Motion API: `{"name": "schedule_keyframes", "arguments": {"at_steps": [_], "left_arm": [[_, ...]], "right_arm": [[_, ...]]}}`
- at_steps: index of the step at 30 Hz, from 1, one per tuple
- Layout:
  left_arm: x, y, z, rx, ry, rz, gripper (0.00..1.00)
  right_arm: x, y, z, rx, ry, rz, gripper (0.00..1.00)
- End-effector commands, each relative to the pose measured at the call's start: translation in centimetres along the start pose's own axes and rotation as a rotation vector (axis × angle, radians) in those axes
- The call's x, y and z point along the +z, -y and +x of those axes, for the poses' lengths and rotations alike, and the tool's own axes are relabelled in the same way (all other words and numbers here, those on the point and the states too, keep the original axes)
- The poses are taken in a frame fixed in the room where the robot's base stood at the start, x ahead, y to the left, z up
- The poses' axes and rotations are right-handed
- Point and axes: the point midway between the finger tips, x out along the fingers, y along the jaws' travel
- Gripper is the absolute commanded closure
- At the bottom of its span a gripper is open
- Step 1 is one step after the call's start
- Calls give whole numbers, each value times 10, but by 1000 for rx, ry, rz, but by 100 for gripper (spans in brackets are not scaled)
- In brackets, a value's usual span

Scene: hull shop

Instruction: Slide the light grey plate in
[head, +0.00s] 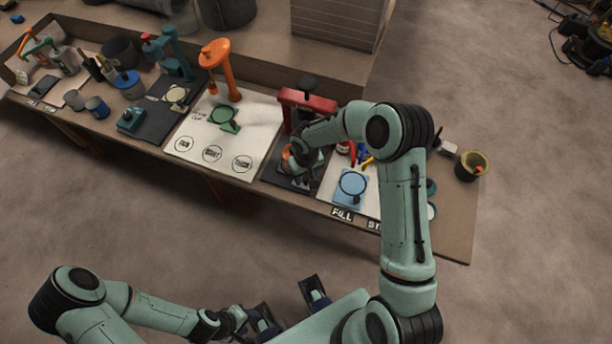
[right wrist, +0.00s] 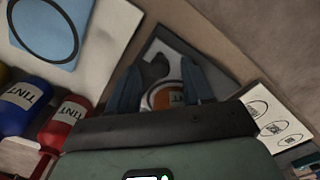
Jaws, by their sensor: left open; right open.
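The red station (head: 308,101) stands on a dark mat (head: 281,180) at the bench's front. My right gripper (head: 297,163) is low over this mat, and the arm hides much of it. Contact is unclear. My left gripper (head: 288,306) is open and empty, off the bench near my base.
A white board with an orange stand (head: 217,60) lies left of the red station. A blue pad (head: 350,187) is right of it. Blue (right wrist: 25,105) and red (right wrist: 62,124) TINT bottles are close to my right gripper. A dark bucket (head: 472,167) stands at the bench's right end.

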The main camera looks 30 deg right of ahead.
Motion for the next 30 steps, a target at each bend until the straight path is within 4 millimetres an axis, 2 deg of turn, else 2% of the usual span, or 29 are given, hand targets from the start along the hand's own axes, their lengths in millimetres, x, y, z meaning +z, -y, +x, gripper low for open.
{"name": "schedule_keyframes", "arguments": {"at_steps": [3,12,14,15,17,23,30], "left_arm": [[0,0,0,0,0,0,51],[0,0,0,0,0,0,51],[0,0,0,0,0,0,51],[0,0,0,0,0,0,51],[0,0,0,0,0,0,51],[0,0,-1,0,0,0,51],[-1,-4,-11,1,-4,1,51]], "right_arm": [[0,0,8,0,1,0,50],[0,0,10,0,-1,0,50],[0,0,10,0,-1,0,66],[0,0,10,0,-1,0,79],[0,0,10,0,-1,0,98],[-2,-2,9,1,-1,1,100],[-34,-34,8,1,-4,6,100]]}}
